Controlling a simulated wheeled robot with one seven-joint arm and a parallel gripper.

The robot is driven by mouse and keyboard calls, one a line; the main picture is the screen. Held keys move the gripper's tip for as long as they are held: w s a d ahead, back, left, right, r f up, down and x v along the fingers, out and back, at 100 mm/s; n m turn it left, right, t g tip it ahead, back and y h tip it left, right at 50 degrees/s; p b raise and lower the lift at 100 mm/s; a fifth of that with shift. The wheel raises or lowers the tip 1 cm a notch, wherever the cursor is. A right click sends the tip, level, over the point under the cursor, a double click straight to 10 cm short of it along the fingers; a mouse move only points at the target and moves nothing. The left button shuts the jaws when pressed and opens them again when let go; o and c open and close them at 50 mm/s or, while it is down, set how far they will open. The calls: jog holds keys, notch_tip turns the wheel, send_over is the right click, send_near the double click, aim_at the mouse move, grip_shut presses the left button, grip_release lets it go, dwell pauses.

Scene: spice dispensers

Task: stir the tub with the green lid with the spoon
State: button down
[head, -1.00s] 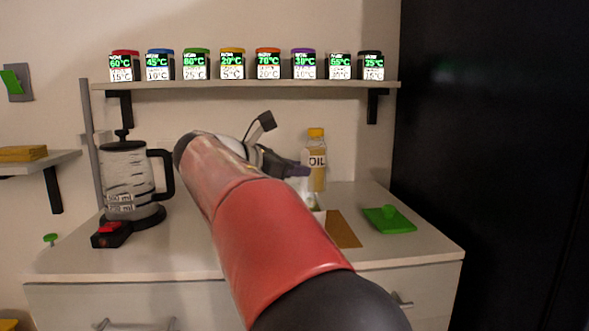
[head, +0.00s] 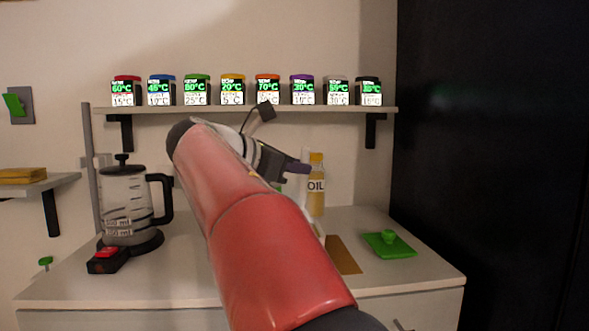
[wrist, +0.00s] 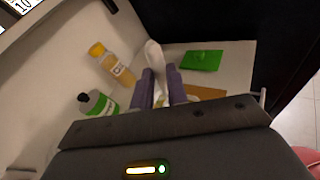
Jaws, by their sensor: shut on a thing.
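My gripper (wrist: 159,88) is shut on a pale spoon (wrist: 153,56), held between its two purple fingers. The spoon's rounded end sticks out beyond the fingertips. In the head view my gripper (head: 298,168) is above the counter, left of the oil bottle, and the spoon is hard to make out. A square green lid with a knob (head: 389,244) lies flat on the counter at the right; it also shows in the wrist view (wrist: 201,60). The tub is mostly hidden behind my arm and gripper, and I cannot tell its contents.
An oil bottle (head: 316,185) stands close behind my gripper. A brown board (head: 342,255) lies left of the lid. A glass press (head: 126,205) stands at the left. Several labelled jars line the shelf (head: 240,109) above.

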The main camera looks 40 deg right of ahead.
notch_tip(320, 180, up, 5)
dwell(0.7)
dwell(1.3)
